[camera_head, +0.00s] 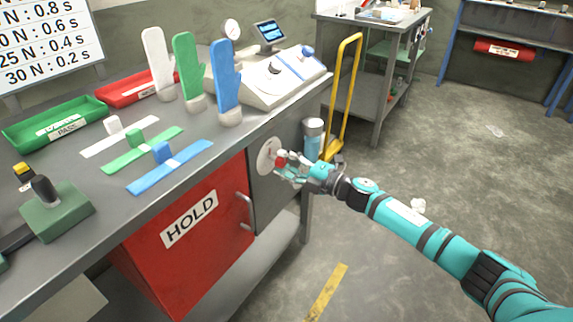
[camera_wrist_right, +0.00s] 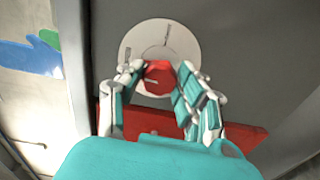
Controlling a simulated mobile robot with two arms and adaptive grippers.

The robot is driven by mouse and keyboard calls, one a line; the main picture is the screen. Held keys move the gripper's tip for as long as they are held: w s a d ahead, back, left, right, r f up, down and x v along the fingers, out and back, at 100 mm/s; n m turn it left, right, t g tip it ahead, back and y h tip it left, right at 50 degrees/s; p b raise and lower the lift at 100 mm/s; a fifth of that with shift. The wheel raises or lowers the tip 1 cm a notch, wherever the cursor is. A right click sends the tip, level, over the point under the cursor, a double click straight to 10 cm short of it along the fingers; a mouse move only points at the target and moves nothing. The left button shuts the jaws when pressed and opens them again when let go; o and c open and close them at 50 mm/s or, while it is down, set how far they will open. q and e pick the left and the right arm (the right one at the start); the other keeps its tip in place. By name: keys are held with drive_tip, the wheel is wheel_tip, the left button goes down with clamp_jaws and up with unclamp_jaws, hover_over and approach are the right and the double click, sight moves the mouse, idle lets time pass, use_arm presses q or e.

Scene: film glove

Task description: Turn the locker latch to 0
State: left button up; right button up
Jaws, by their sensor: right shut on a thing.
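The locker latch is a red knob (camera_wrist_right: 158,78) on a round pale dial plate (camera_wrist_right: 182,38) with dark marks. In the head view the dial plate (camera_head: 266,156) is on the grey panel to the right of the red HOLD door (camera_head: 190,235). My right gripper (camera_head: 286,163) is at the dial, and its fingers are shut on the red knob. In the right wrist view the two fingers (camera_wrist_right: 160,88) sit on either side of the knob. The plate's lower part is hidden, and I cannot read its marks. My left gripper is not in view.
The bench top (camera_head: 75,205) above the latch holds several coloured gloves on stands, trays and a console (camera_head: 268,80). A door handle (camera_head: 244,211) sticks out left of my right gripper. The floor at right is mostly clear.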

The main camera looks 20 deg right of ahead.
drive_tip(key=shift+n, duration=0.4)
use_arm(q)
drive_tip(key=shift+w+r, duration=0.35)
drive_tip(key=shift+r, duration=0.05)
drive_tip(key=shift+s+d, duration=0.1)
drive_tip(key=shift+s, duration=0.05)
use_arm(e)
drive_tip(key=shift+f, duration=0.1)
drive_tip(key=o, duration=1.1)
drive_tip(key=shift+o, duration=0.2)
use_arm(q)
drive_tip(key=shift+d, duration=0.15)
use_arm(e)
drive_tip(key=shift+s, duration=0.1)
drive_tip(key=v, duration=1.2)
